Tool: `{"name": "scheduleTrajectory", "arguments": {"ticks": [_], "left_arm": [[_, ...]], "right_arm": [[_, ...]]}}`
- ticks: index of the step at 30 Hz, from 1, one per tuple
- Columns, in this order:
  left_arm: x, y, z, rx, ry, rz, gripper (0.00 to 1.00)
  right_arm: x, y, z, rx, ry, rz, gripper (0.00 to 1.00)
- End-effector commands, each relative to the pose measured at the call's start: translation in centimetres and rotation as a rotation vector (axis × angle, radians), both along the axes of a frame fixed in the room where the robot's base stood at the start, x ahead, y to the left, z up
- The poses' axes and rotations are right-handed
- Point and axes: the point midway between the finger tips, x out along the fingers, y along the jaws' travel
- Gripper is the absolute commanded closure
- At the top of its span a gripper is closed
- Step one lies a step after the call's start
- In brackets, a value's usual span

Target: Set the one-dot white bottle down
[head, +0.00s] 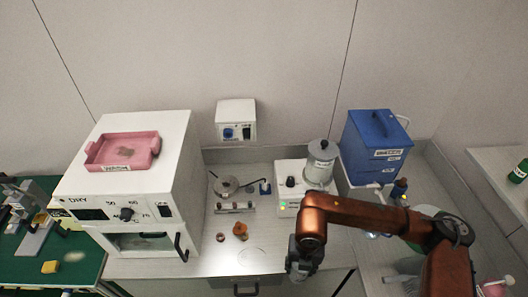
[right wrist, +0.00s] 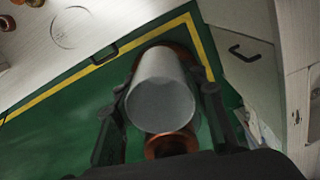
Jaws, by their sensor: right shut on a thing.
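The white bottle (right wrist: 162,88) stands out between the fingers of my right gripper (right wrist: 160,110) in the right wrist view, its round end towards the camera. The gripper is shut on it. No dot shows on the side I see. In the head view my right gripper (head: 300,262) hangs at the bench's front edge, right of a thin circle outline (head: 250,257) on the bench top. The bottle is not clearly visible there. The circle also shows in the right wrist view (right wrist: 70,27), empty. My left gripper is not in view.
On the bench (head: 215,262) stand a white oven (head: 180,160) with a pink tray (head: 125,150), small brown parts (head: 240,230), a grey canister (head: 320,160) on a white device, and a blue box (head: 375,145). Green floor with a yellow line (right wrist: 60,88) lies below the gripper.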

Motion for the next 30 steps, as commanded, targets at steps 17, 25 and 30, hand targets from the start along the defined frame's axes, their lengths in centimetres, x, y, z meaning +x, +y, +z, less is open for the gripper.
{"name": "scheduleTrajectory", "arguments": {"ticks": [17, 25, 30], "left_arm": [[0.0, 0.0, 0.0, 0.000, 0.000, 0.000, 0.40], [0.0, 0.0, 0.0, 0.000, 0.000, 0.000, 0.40], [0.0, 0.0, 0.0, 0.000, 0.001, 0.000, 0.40]], "right_arm": [[2.1, -2.8, 1.1, 0.000, 0.008, 1.040, 0.85], [3.0, -4.1, 1.7, 0.000, 0.009, 1.531, 0.85], [3.5, -4.9, 2.1, 0.003, 0.010, 1.842, 0.85]]}}
